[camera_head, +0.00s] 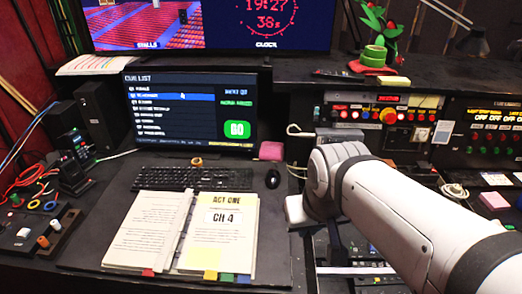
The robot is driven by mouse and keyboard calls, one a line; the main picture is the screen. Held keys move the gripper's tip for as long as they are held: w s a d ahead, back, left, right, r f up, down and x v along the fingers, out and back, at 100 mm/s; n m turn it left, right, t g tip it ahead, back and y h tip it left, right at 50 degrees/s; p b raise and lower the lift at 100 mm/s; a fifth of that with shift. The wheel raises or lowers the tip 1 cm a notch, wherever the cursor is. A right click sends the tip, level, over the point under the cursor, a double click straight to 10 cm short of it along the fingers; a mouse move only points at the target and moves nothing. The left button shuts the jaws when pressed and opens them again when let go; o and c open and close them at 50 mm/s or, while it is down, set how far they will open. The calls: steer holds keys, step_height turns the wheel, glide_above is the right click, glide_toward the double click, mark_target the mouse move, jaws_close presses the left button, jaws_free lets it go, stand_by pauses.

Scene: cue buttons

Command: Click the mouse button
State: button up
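A small black computer mouse (273,179) lies on the dark desk mat, just right of the black keyboard (180,179). My white arm comes in from the lower right and bends near the middle of the picture. A white end part of my arm (297,211) is to the right of and nearer than the mouse, apart from it in the picture. I cannot make out my gripper's fingers. The monitor (195,108) behind the keyboard shows a cue list with a highlighted row, a cursor and a green GO box.
An open script book (227,220) lies in front of the keyboard. A pink pad (271,151) is behind the mouse. Control panels with buttons (388,116) stand at the right. Cables and small devices (33,202) crowd the left. A potted plant (375,52) stands on the shelf.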

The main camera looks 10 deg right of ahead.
jaws_close()
stand_by(0.8)
steer(key=w+r+m+h, duration=0.1)
steer(key=w+r+m, duration=0.1)
steer(key=w, duration=1)
steer(key=w+r+m, duration=0.1)
steer(key=w+m, duration=0.1)
steer(key=w, duration=1)
steer(key=w+a+f+m, duration=0.1)
steer(key=w+f, duration=0.3)
steer(key=w, duration=0.3)
steer(key=w+a+f+m+h, duration=0.1)
steer(key=w+f, duration=0.3)
steer(key=w, duration=0.4)
steer(key=w+a+f+m+p, duration=0.1)
steer(key=w+f+m, duration=0.1)
steer(key=w+f, duration=0.2)
steer(key=w, duration=0.3)
steer(key=shift+w, duration=0.35)
